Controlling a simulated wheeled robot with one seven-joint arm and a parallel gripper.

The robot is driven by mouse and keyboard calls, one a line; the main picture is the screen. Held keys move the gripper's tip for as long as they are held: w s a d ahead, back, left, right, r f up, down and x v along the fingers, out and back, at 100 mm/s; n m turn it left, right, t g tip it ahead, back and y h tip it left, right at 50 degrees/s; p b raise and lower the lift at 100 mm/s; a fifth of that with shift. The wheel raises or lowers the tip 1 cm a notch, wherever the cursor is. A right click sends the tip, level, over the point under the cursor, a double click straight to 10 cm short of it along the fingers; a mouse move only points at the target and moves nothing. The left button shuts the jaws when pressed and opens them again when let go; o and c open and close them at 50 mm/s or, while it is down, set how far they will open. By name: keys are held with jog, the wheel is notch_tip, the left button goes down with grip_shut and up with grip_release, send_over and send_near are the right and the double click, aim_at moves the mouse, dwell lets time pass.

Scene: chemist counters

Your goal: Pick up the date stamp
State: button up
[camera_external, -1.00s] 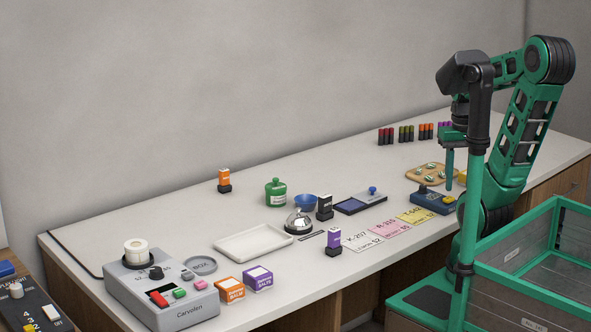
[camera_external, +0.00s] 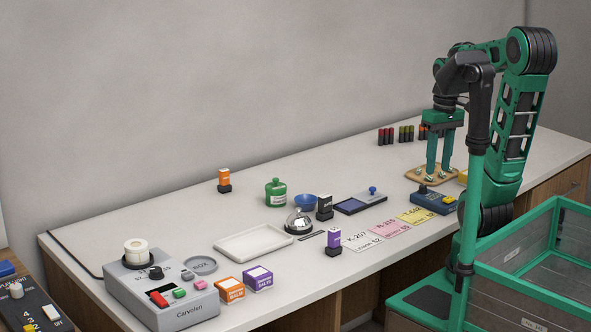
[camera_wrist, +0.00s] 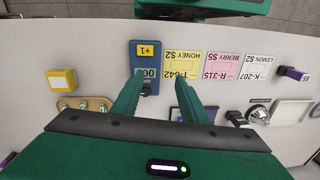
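Several small block-shaped stamps with dark bases stand on the counter in the external view: an orange one (camera_external: 224,180), a black one (camera_external: 325,207) and a purple one (camera_external: 333,241). Which is the date stamp I cannot tell. The purple one shows at the right of the wrist view (camera_wrist: 291,73), the black one lower (camera_wrist: 236,118). My gripper (camera_external: 438,172) points down near the wooden board, well right of these stamps. In the wrist view its fingers (camera_wrist: 160,76) are apart with nothing between them.
The wooden board (camera_external: 412,177), blue counter device (camera_external: 433,200), ink pad (camera_external: 360,203) and price cards (camera_external: 391,227) lie near my gripper. A bell (camera_external: 298,222), white tray (camera_external: 253,243) and green bottle (camera_external: 276,193) stand further left. The counter's back left is mostly clear.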

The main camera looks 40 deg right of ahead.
aim_at(325, 207)
jog(key=w+a+f+n+y, duration=0.3)
jog(key=w+a+n+y, duration=0.5)
jog(key=w+a+n, duration=0.55)
jog(key=w+r+n+y, duration=0.3)
jog(key=r+n+y, duration=0.2)
jog(key=n, duration=0.1)
jog(key=f, duration=0.4)
jog(key=a+f, duration=0.1)
jog(key=f, duration=0.1)
jog(key=shift+w, duration=0.1)
jog(key=shift+a+f, duration=0.1)
jog(key=shift+a, duration=0.1)
jog(key=shift+h, duration=0.3)
jog(key=shift+x, duration=5.2)
jog(key=shift+w, duration=0.2)
grip_shut()
